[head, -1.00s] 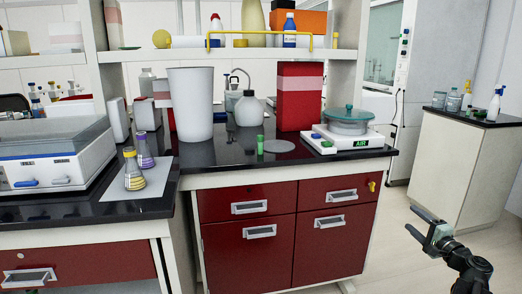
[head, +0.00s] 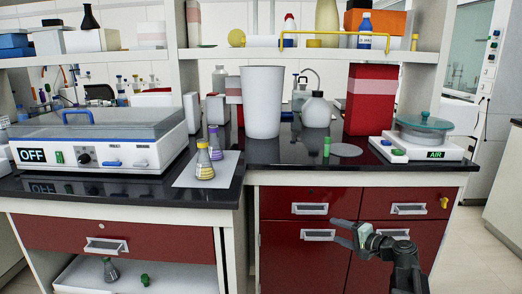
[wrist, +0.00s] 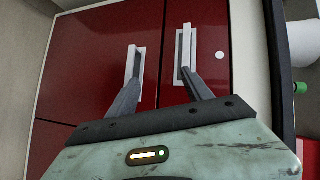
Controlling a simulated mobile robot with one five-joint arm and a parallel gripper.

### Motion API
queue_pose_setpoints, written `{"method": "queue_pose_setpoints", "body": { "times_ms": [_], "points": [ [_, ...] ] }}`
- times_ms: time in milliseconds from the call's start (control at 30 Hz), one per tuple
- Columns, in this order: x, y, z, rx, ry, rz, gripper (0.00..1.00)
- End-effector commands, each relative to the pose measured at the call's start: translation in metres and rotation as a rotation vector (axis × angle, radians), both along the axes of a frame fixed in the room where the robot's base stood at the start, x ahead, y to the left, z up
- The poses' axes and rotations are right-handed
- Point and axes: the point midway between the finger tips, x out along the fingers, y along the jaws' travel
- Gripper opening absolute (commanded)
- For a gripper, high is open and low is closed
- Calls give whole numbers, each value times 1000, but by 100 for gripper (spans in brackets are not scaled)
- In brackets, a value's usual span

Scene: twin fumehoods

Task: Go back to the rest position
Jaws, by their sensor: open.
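My gripper (head: 345,233) is open and empty in the head view, in front of the red cabinet doors (head: 285,253) below the right bench. In the wrist view its two fingers (wrist: 160,85) stand apart, with nothing between them. The cabinet's red fronts and two metal handles (wrist: 186,55) show beyond the fingers. I cannot tell whether a finger touches a handle.
The black bench top (head: 290,158) carries a white cup (head: 262,100), a red box (head: 375,100), a balance (head: 412,148) and a small green vial (head: 326,147). Floor shows at right.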

Motion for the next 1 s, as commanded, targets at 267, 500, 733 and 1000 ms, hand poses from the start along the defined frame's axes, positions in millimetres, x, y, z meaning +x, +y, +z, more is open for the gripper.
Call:
{"method": "queue_pose_setpoints", "body": {
  "times_ms": [267, 500, 733, 1000],
  "points": [
    [-53, 193, -87, -391, 200, 419, 59],
    [-132, 224, -155, -813, 411, 670, 59],
    [-185, 139, -177, -1132, 681, 714, 59],
    [-191, 127, -94, -1146, 718, 728, 59]
  ]
}}
